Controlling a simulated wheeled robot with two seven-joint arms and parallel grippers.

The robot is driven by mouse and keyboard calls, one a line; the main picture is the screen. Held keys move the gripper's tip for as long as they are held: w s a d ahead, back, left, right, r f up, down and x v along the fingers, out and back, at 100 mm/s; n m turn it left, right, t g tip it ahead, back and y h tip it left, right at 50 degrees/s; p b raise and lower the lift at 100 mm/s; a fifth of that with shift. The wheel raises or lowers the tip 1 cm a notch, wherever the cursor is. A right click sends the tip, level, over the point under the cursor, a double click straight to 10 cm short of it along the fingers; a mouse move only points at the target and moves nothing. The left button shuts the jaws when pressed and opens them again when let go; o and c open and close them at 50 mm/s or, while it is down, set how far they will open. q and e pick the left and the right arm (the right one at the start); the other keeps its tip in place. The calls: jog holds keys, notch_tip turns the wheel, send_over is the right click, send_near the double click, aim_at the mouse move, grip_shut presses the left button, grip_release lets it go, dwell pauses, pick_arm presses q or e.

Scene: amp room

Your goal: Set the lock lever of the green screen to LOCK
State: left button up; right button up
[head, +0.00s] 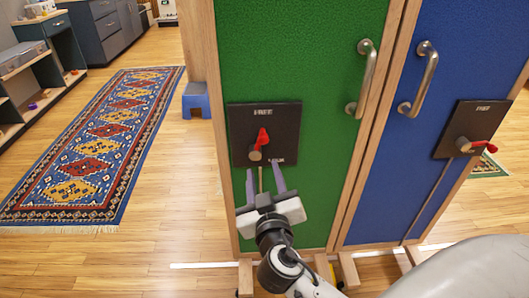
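The green screen (313,61) stands upright in a wooden frame in the middle of the head view. Its black lock plate (284,116) has small lettering at the top and at the lower right, too small to read surely. The lock lever (263,137) has a red end pointing up, leaning slightly right, above a round pale knob. My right gripper (264,174) is just below the knob, with its two purplish fingers apart and nothing between them. I cannot tell whether a fingertip touches the plate. My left gripper is not in view.
A blue screen (420,150) stands right of the green one; its lever (476,145) points right. Metal handles (368,75) stick out from both screens. A blue stool (196,99) is behind, left. A patterned rug (105,135) and open wooden floor lie left.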

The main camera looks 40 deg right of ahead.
aim_at(264, 142)
jog(key=shift+m+h, duration=0.4)
jog(key=shift+h, duration=0.3)
jog(key=w+d, duration=0.2)
jog(key=w, duration=0.1)
jog(key=w+d+r, duration=0.1)
jog(key=w+d, duration=0.1)
jog(key=w, duration=0.1)
jog(key=w+d+r+p, duration=0.1)
jog(key=w+d, duration=0.1)
jog(key=w, duration=0.1)
jog(key=shift+d+r, duration=0.15)
jog(key=shift+r, duration=0.1)
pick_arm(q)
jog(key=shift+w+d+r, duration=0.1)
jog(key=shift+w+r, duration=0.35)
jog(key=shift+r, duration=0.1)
